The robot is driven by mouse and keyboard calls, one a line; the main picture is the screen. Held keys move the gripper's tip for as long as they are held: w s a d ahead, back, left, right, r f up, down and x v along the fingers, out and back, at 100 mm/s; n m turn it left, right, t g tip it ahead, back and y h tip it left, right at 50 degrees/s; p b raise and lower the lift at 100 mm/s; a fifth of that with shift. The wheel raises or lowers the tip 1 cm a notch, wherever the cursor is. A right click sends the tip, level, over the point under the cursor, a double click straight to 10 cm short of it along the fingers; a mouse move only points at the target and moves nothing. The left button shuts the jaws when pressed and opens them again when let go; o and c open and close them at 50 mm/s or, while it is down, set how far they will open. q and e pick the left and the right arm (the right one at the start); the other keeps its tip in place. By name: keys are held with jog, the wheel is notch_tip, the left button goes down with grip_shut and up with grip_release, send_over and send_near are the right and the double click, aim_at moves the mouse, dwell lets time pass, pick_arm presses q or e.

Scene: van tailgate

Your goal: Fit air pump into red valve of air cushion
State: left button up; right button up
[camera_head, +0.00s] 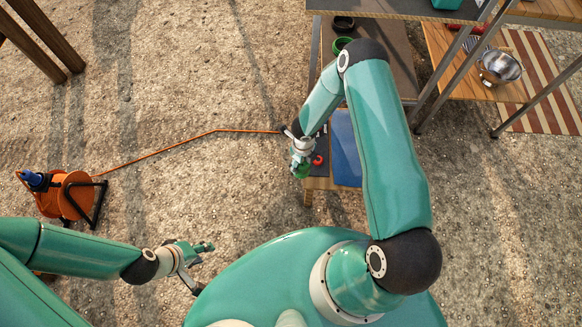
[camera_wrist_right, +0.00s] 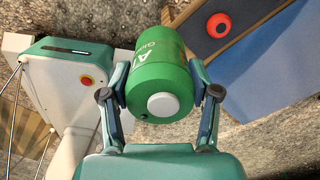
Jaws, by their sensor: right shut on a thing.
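The air pump, a green cylinder with white lettering and a white knob (camera_wrist_right: 160,80), is between the fingers of my right gripper (camera_wrist_right: 163,88). In the head view the right gripper (camera_head: 300,152) holds the green pump (camera_head: 300,168) at the left edge of a low wooden bench. The red valve (camera_head: 318,159), a ring with a dark centre, lies just right of the pump. The valve (camera_wrist_right: 219,25) also shows in the wrist view, apart from the pump at upper right. It sits on a dark grey surface beside a blue panel (camera_head: 346,150). My left gripper (camera_head: 203,268) is open and empty over the ground.
An orange cable reel (camera_head: 70,195) stands at left, its orange cable (camera_head: 165,145) running to the bench. Metal-framed shelves stand at upper right, with a steel bowl (camera_head: 498,67) and a striped mat (camera_head: 548,85). Gravel between the arms is clear.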

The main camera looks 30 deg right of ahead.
pick_arm(q)
jog(key=shift+r, duration=0.65)
pick_arm(e)
jog(key=w+d, duration=0.2)
jog(key=d, duration=0.8)
jog(key=shift+w, duration=0.4)
pick_arm(q)
jog(key=shift+p, duration=0.3)
pick_arm(e)
jog(key=shift+a, duration=0.1)
